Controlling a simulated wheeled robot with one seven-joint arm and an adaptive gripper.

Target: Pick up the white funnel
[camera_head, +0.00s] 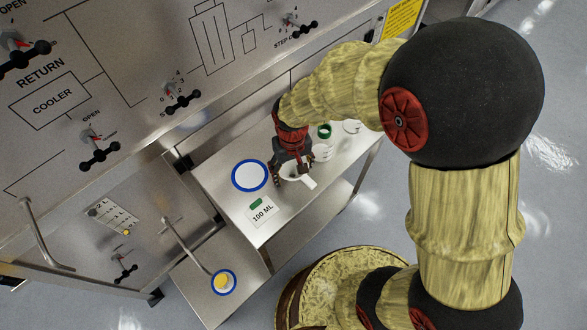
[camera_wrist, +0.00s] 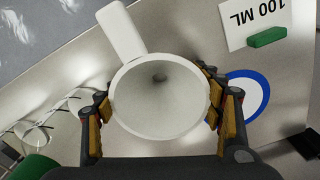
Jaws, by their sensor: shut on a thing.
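The white funnel (camera_wrist: 158,95) fills the middle of the wrist view. I look into its round mouth, and its flat tab handle points up and left in that view. My gripper (camera_wrist: 158,110) has one padded finger on each side of the funnel and is shut on it. In the head view my gripper (camera_head: 291,170) is over the steel table, and the funnel (camera_head: 296,174) shows partly beneath it, with its tab to the right. I cannot tell whether the funnel touches the table.
A blue-ringed white disc (camera_head: 250,176), a green block (camera_head: 256,204) and a "100 ML" label (camera_head: 263,213) lie on the steel table (camera_head: 236,211). Clear vessels, one with a green top (camera_head: 324,131), stand behind my gripper. The control panel (camera_head: 130,90) rises along the left.

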